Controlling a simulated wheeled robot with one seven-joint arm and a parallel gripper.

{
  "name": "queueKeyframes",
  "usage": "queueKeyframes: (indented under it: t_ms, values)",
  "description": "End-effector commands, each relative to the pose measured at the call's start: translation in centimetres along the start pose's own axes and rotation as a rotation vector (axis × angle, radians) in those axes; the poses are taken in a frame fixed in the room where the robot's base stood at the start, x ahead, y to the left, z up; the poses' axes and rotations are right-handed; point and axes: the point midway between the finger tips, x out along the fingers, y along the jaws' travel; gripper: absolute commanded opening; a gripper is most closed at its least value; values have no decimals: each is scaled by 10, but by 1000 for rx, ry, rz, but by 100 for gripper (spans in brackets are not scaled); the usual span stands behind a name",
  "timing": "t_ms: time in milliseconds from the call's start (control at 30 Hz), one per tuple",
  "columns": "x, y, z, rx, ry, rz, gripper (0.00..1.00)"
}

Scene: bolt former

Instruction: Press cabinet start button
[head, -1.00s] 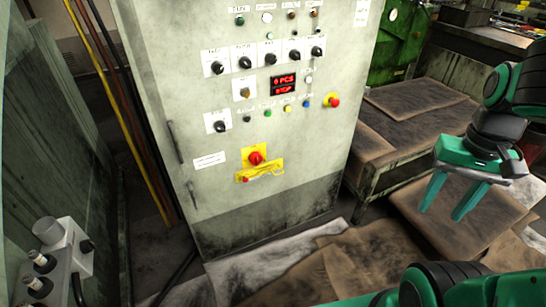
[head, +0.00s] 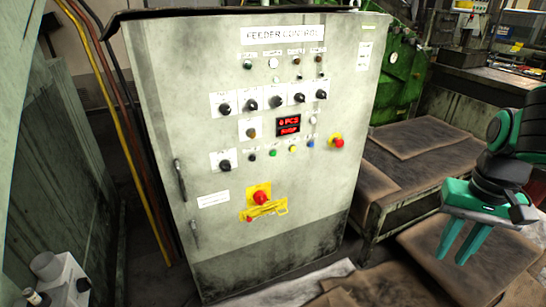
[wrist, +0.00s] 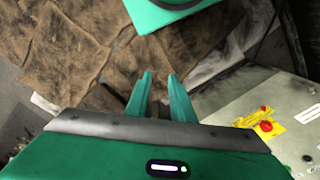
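The grey control cabinet (head: 300,195), labelled FEEDER CONTROL, stands upright in the middle of the head view.
A red rotary switch (head: 261,198) is lower down. A low bench (head: 410,190) stands right of the cabinet. Pipes and a grey-green panel (head: 60,170) are at left.

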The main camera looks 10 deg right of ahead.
Motion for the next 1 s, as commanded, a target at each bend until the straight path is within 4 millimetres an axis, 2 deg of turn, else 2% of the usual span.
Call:
queueKeyframes:
  t_ms: [33, 67, 100, 1000]
  values:
    - [0, 0, 0, 0, 0, 0, 8]
    - [0, 0, 0, 0, 0, 0, 1]
    - [0, 0, 0, 0, 0, 0, 0]
    - [0, 0, 0, 0, 0, 0, 0]
